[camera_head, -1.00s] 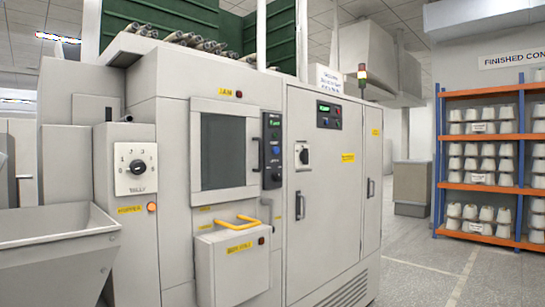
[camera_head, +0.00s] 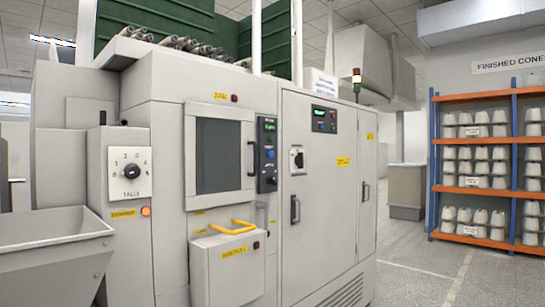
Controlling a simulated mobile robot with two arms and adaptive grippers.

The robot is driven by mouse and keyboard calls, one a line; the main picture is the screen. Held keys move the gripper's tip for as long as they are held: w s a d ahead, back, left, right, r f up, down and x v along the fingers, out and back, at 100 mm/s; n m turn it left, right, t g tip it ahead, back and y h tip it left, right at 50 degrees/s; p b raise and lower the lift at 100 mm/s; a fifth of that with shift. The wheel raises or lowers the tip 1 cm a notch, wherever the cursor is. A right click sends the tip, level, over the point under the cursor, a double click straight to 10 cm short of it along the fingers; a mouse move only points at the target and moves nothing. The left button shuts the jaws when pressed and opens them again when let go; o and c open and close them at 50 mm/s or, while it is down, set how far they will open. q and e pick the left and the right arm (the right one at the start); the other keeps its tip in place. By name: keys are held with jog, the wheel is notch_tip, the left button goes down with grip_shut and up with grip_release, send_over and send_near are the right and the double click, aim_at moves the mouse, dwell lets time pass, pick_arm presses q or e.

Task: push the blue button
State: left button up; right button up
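A blue button (camera_head: 271,154) sits on the narrow dark control panel (camera_head: 267,172) beside the machine's window. The panel has a small green display at its top and a dark knob low down. A second dark panel (camera_head: 324,119) on the cabinet to the right has a green display and small coloured buttons, one of which looks blue. Neither of my grippers is in view.
A grey hopper (camera_head: 55,243) stands at the lower left. A box with a yellow handle (camera_head: 232,227) juts out below the window. An orange and blue rack (camera_head: 489,184) of white cones stands at the right. The floor (camera_head: 420,278) before it is clear.

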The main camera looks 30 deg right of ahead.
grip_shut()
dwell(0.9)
